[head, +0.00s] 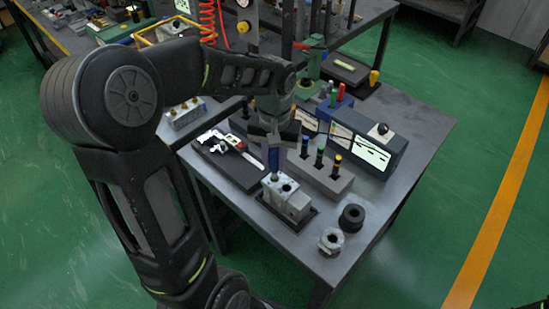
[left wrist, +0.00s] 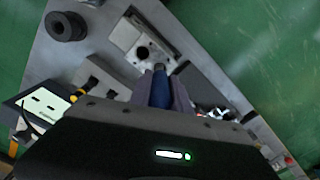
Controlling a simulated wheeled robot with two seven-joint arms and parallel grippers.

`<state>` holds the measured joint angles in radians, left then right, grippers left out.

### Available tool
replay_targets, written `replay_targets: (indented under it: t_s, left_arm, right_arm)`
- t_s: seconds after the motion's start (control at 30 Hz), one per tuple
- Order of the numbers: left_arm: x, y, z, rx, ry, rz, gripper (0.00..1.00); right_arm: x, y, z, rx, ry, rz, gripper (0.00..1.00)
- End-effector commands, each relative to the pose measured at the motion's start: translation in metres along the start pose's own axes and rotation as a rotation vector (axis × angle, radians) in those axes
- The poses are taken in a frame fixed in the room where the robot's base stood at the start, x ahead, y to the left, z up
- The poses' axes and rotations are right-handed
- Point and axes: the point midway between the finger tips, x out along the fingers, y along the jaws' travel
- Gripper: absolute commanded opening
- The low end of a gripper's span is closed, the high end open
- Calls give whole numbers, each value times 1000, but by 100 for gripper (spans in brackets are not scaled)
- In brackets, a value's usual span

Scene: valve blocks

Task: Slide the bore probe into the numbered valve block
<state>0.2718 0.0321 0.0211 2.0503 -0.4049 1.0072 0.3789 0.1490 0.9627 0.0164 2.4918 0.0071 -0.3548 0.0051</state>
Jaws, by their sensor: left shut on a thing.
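My left gripper (head: 273,148) is shut on the blue bore probe (head: 274,160), which points down, roughly upright. It also shows in the left wrist view (left wrist: 160,90) between the gripper's fingers. The light grey valve block (head: 294,204) stands on a dark plate near the table's front edge. A dark open bore shows in its top, and the block also shows in the left wrist view (left wrist: 128,36). The probe's tip is at the block's top, beside the open bore in the picture; I cannot tell whether it has entered a bore. No number is readable. My right gripper is out of view.
A grey rack (head: 322,172) with several coloured-top probes stands right behind the block. A dark tray with a caliper (head: 228,160) lies left. A display box (head: 372,150) stands behind.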

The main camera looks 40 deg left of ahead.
Motion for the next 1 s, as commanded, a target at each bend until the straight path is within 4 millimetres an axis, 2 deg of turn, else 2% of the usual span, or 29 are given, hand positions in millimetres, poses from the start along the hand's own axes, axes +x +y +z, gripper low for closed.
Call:
replay_targets:
  t_s: [0.67,0.7,0.93,1.0]
  left_arm:
    - [11,0,0,0,1,0,0]
    - [12,0,0,0,0,0,25]
    - [12,0,0,0,0,0,44]
    - [11,0,0,0,0,0,45]
  right_arm:
    - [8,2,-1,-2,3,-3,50]
    - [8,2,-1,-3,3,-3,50]
    - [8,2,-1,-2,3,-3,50]
    - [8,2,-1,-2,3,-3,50]
